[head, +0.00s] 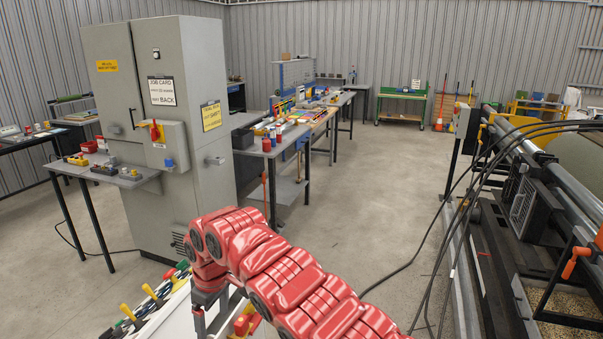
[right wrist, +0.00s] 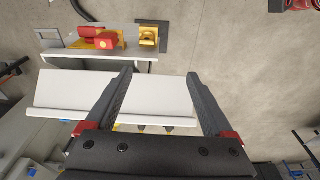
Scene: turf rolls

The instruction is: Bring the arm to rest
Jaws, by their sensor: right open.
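My right arm (head: 290,275), red and jointed, comes in from the lower right of the head view and bends down at its far end on the left. In the right wrist view my right gripper (right wrist: 160,82) is open, its two dark fingers apart with nothing between them. Below the fingers is a white panel (right wrist: 65,92); I cannot tell the gap. In the head view the arm hides part of a white surface (head: 165,323) at the bottom. My left gripper is not in view.
A grey cabinet (head: 195,80) stands ahead on the left, beside a small side table (head: 140,180). A workbench (head: 258,150) with red and blue items stands behind. A machine with black cables (head: 520,215) is on the right. The middle floor (head: 365,200) is clear.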

